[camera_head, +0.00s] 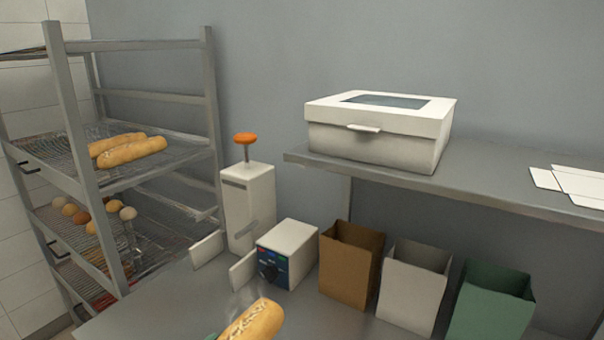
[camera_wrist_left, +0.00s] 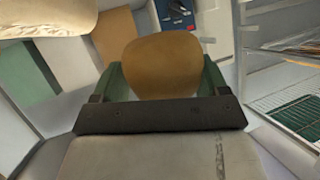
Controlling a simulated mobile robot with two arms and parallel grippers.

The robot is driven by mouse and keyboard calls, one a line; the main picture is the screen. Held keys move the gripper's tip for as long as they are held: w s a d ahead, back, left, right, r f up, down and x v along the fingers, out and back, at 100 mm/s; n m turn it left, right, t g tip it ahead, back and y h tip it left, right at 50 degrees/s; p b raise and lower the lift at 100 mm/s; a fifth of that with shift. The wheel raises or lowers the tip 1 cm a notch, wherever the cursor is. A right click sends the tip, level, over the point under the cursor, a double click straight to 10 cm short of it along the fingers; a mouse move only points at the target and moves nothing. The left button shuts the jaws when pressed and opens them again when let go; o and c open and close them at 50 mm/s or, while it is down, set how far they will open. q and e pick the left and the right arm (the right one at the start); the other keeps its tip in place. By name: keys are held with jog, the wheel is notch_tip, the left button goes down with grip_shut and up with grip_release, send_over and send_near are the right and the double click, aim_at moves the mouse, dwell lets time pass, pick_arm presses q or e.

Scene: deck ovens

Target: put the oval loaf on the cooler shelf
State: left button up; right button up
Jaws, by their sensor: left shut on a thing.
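A golden loaf (camera_head: 254,321) is at the bottom edge of the head view, partly cut off, above the steel table. It also fills the space between my green fingers in the left wrist view (camera_wrist_left: 158,62). My left gripper (camera_wrist_left: 158,84) is shut on this loaf; only a bit of green finger shows beside it in the head view. A metal rack with wire shelves stands at the left. Its upper shelf (camera_head: 178,154) holds two long loaves (camera_head: 132,151), with bare wire to their right. My right gripper is not in view.
A lower rack shelf (camera_head: 152,252) holds several round rolls. On the table (camera_head: 165,305) stand a white dispenser (camera_head: 249,205) with an orange knob, a control box (camera_head: 288,253) and brown, white and green bags (camera_head: 348,270). A white box (camera_head: 375,140) sits on the wall shelf (camera_head: 480,183).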

aim_at(241, 333)
pick_arm(q)
jog(key=s+a+n+y, duration=0.2)
jog(key=s+a, duration=0.3)
jog(key=s, duration=0.5)
jog(key=shift+s+y, duration=0.4)
jog(key=shift+y, duration=0.1)
jog(key=shift+a, duration=0.1)
jog(key=w+d+m+h, duration=0.1)
jog(key=w+d, duration=0.1)
jog(key=w, duration=0.2)
jog(key=w+d+h, duration=0.1)
jog(key=w+d, duration=0.1)
jog(key=w, duration=0.3)
jog(key=w+d+r+m+h, duration=0.1)
jog(key=w+d, duration=0.1)
jog(key=w, duration=0.2)
jog(key=shift+w+d+m+h, duration=0.15)
jog(key=shift+w+m+h, duration=0.15)
jog(key=shift+w+d+r, duration=0.2)
jog(key=shift+w, duration=0.35)
